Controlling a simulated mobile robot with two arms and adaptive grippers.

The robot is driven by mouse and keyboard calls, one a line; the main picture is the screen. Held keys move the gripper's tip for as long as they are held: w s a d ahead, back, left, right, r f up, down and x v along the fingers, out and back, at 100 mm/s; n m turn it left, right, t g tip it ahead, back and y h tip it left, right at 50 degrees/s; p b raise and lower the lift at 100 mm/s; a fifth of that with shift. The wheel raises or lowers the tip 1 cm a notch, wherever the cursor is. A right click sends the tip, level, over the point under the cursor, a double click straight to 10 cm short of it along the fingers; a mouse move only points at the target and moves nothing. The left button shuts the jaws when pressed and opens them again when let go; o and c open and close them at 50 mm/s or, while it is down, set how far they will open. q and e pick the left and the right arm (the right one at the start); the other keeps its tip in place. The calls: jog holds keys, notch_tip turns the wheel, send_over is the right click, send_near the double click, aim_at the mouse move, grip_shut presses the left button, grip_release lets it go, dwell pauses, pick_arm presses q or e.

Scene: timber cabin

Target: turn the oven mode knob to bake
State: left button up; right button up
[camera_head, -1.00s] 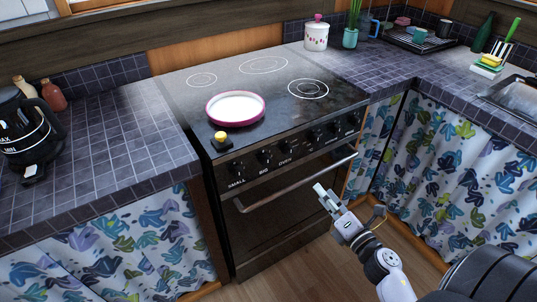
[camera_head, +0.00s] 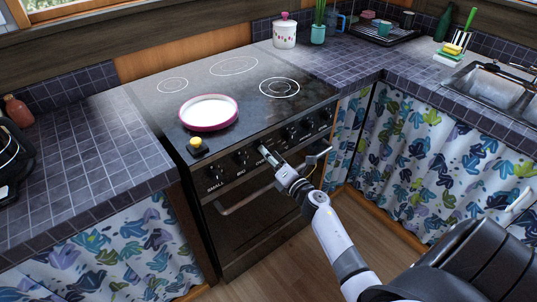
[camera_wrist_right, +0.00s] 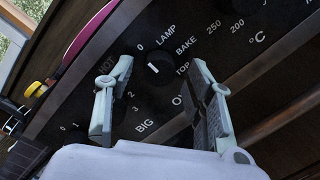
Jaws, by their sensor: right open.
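The oven mode knob (camera_wrist_right: 158,69) is round and black with a short white mark. In the right wrist view it has 0, LAMP, BAKE and TOP printed around it. BAKE is up and right of the knob; I cannot tell exactly which label the mark points to. My right gripper (camera_head: 290,158) is open in front of the oven's control panel, and in the wrist view its two fingers (camera_wrist_right: 160,95) stand apart on either side of the knob, with nothing held. In the head view the gripper partly hides the knob area and OVEN label. My left gripper is not in view.
The black oven (camera_head: 235,225) has a row of other knobs and a front handle below.

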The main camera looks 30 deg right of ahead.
jog(key=shift+w, duration=0.4)
jog(key=shift+c, duration=0.3)
jog(key=c, duration=1.1)
